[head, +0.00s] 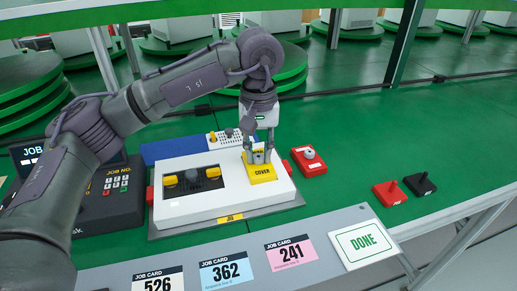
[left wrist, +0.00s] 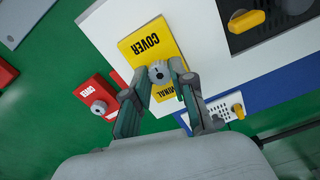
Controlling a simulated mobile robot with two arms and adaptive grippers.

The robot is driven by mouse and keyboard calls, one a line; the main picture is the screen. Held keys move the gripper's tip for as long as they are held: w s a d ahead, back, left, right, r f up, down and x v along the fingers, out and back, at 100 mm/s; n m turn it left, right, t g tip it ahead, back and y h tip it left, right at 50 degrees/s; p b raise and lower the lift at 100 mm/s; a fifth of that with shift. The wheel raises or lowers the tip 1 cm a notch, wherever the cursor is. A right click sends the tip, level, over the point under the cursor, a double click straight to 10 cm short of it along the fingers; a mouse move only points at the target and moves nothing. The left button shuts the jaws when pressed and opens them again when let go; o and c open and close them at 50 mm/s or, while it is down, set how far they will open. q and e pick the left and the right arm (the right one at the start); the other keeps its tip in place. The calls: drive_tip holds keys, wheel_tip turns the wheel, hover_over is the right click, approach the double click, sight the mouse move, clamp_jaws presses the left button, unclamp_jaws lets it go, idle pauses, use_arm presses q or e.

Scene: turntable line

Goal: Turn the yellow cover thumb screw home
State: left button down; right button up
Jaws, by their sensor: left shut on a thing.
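The yellow cover (head: 263,174) lies on the right part of the white jig box (head: 215,206). It also shows in the wrist view (left wrist: 151,42). Its grey thumb screw (left wrist: 159,72) stands at the cover's middle, between my fingers. My left gripper (head: 259,156) points down over the cover, one finger on each side of the screw, and is shut on it. The fingers also show in the wrist view (left wrist: 160,78) and hide part of the cover's lettering. How deep the screw sits cannot be told. My right gripper is not in view.
A red cover block (head: 309,161) with its own knob sits right of the jig. A white perforated panel (head: 232,138) is behind it. Black and red knobs (head: 390,193) stand at right.

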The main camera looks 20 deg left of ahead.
sight(258, 156)
use_arm(q)
drive_tip(key=m, duration=0.7)
drive_tip(key=shift+w+r, duration=0.1)
drive_tip(key=shift+r, duration=0.1)
drive_tip(key=m, duration=0.6)
drive_tip(key=shift+m, duration=0.4)
drive_tip(key=shift+r, duration=0.1)
drive_tip(key=c, duration=1.1)
unclamp_jaws()
drive_tip(key=shift+o, duration=0.8)
drive_tip(key=shift+f, duration=0.2)
wheel_tip(258, 156, up, 12)
